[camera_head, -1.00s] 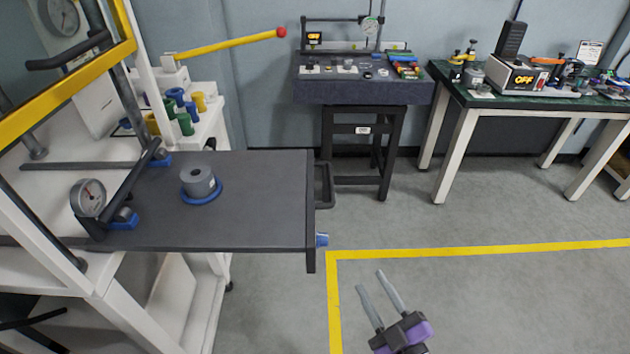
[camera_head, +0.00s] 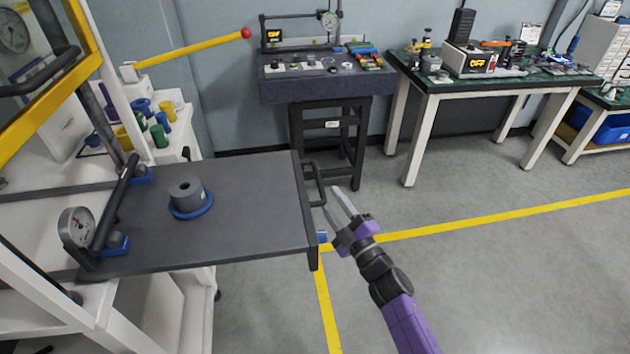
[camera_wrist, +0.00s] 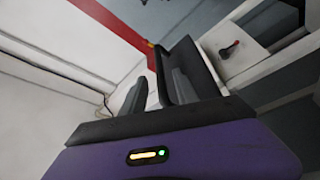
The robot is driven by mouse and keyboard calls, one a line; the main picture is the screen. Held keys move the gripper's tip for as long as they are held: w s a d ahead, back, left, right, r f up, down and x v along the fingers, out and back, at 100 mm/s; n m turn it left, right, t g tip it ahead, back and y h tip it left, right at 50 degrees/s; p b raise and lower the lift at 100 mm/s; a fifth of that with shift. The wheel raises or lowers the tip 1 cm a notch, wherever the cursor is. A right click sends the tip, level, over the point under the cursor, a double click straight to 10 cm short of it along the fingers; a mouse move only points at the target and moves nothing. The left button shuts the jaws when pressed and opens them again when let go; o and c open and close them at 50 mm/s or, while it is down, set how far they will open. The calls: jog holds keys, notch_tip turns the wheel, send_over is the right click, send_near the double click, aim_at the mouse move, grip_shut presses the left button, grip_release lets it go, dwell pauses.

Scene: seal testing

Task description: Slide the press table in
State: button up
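The press table (camera_head: 245,225) is a dark grey plate sticking out to the right from the white press frame. It carries a grey cylinder (camera_head: 186,193) on a blue ring (camera_head: 194,210). A dark bar handle (camera_head: 321,184) is on its right edge. My gripper (camera_head: 332,200) is just right of that edge, by the near end of the handle, its two pale fingers apart and pointing toward it. I cannot tell whether they touch it. In the wrist view the dark fingers (camera_wrist: 158,92) stand apart with nothing clearly held between them.
A pressure gauge (camera_head: 76,227) and a dark bar stand at the table's left. A yellow lever (camera_head: 195,48) with a red knob reaches over the back. A grey bench (camera_head: 325,90) and a green-topped bench (camera_head: 490,88) stand behind. The floor at right is clear, with yellow lines.

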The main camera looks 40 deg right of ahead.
aim_at(319, 179)
jog(key=shift+x, duration=3.6)
jog(key=shift+c, duration=0.5)
grip_shut()
